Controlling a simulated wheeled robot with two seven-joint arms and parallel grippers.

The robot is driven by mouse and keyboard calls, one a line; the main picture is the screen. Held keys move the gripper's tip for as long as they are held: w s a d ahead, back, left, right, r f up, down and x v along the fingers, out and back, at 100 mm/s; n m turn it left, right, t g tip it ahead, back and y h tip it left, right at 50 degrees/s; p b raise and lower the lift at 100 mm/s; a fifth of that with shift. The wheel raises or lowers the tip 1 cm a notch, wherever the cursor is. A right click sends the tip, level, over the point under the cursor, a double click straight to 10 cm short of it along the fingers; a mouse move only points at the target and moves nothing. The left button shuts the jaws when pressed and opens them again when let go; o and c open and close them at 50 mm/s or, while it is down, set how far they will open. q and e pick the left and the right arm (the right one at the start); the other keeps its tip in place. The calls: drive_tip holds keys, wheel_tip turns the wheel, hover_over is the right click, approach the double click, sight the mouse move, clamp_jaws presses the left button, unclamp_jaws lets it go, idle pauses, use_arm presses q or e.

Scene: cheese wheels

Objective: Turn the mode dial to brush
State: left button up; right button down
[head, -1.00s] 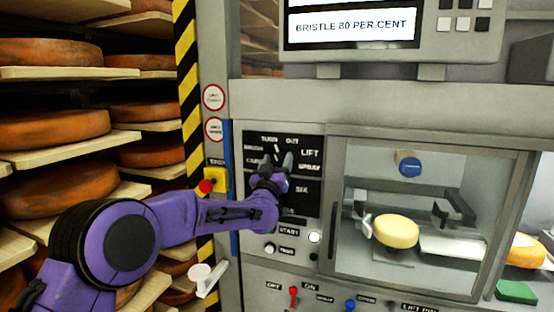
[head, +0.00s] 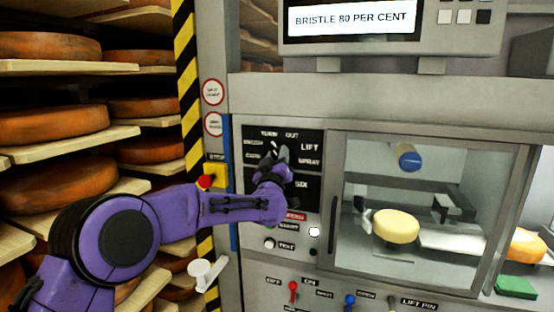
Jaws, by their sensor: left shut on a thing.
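The mode dial sits on the black upper panel (head: 310,137) of the grey control box, with labels around it such as TURN, OUT, LIFT and SPRAY; the labels on its left are small and blurred. My left gripper (head: 276,154) reaches in from the left and is shut on the dial. Its fingers and wrist cover most of the dial, so I cannot tell surely which label it points to. My right gripper is not in view.
A screen (head: 353,20) above reads BRISTLE 80 PER CENT. A red stop button (head: 205,182) is close above my forearm. To the right, a glass-fronted chamber holds a pale cheese wheel (head: 396,226). Cheese shelves fill the left. Small levers line the bottom.

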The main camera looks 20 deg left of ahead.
use_arm(q)
drive_tip(key=n+g+y, duration=0.1)
drive_tip(key=n, duration=0.2)
drive_tip(key=n+g+y, duration=0.1)
drive_tip(key=n, duration=0.3)
drive_tip(key=shift+y, duration=0.3)
drive_tip(key=shift+n, duration=0.3)
drive_tip(key=o, duration=1)
drive_tip(key=b+v, duration=0.5)
drive_tip(key=v, duration=0.5)
drive_tip(key=shift+s+d, duration=0.15)
drive_tip(key=shift+s, duration=0.15)
